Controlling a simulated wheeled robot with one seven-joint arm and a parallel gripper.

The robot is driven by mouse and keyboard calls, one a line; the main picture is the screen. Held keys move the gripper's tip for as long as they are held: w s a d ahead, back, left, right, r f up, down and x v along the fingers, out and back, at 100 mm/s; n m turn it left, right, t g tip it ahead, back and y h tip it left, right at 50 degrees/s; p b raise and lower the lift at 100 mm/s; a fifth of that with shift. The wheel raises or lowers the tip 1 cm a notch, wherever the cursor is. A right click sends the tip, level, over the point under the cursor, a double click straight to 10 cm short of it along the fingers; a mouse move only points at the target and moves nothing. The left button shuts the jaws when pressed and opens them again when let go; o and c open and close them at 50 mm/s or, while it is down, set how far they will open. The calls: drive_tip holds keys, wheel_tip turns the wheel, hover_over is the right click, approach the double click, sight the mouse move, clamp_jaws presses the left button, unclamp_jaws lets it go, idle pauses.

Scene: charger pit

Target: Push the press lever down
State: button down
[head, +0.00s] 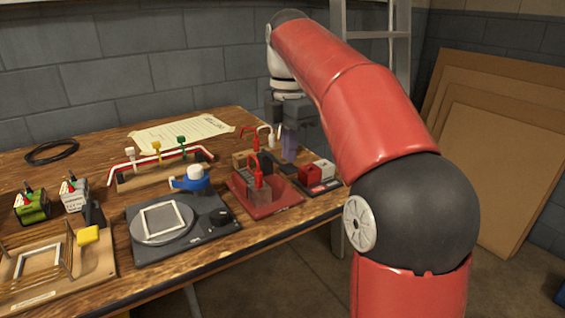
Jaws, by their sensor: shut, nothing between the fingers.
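A black lever with a yellow end (88,236) shows on a wooden fixture (40,275) at the front left; I cannot tell for sure that it is the press lever. A red upright handle (257,172) stands on a dark red base (275,200) near the table's right end. My gripper (290,155) points down behind this base, over the right end of the table. It is shut and empty. Its fingertips are small in the picture, and I cannot tell if they touch anything.
A dark plate with a round disc (162,223) lies at the table's (215,255) front middle. A blue and white part (192,178), a rail with coloured valves (156,165), a red block (323,170) and two battery-like blocks (32,205) stand around. A paper sheet (180,132) lies behind.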

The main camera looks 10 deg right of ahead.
sight(289, 167)
drive_tip(key=shift+f, duration=0.2)
idle(0.4)
drive_tip(key=shift+f+b, duration=0.75)
drive_tip(key=shift+f, duration=0.55)
drive_tip(key=shift+f+b, duration=0.6)
drive_tip(key=shift+f, duration=0.5)
wheel_tip(289, 167, up, 6)
drive_tip(key=p, duration=0.6)
drive_tip(key=shift+f, duration=0.2)
drive_tip(key=shift+r, duration=1.3)
